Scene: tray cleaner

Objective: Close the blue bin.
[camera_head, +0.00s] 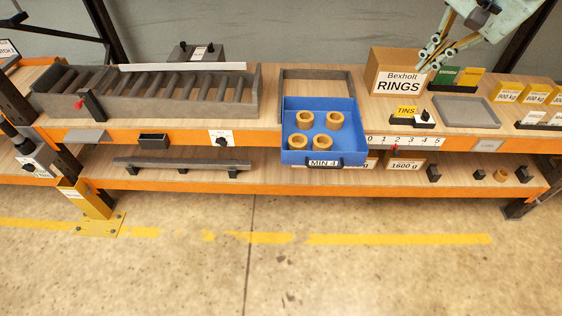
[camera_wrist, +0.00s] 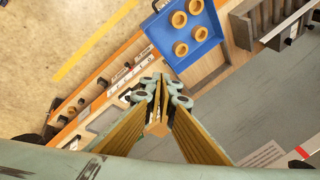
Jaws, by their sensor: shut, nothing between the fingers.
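The blue bin (camera_head: 347,153) is pulled out toward the front of the upper bench and overhangs its orange edge. It holds several tan rings (camera_head: 304,119), and its front carries a label and a dark handle (camera_head: 322,162). A grey open frame (camera_head: 316,72) stands directly behind it. My gripper (camera_head: 428,53) is raised at the upper right, above and beside the cardboard box, well apart from the bin. Its fingers are shut and empty. In the wrist view the bin (camera_wrist: 160,30) is at the top, beyond my fingertips (camera_wrist: 160,86).
A cardboard RINGS box (camera_head: 401,82), a TINS card holder (camera_head: 408,112) and a grey tray (camera_head: 466,112) stand right of the bin. A roller rack (camera_head: 165,90) is to the left. The floor (camera_head: 270,280) in front is clear.

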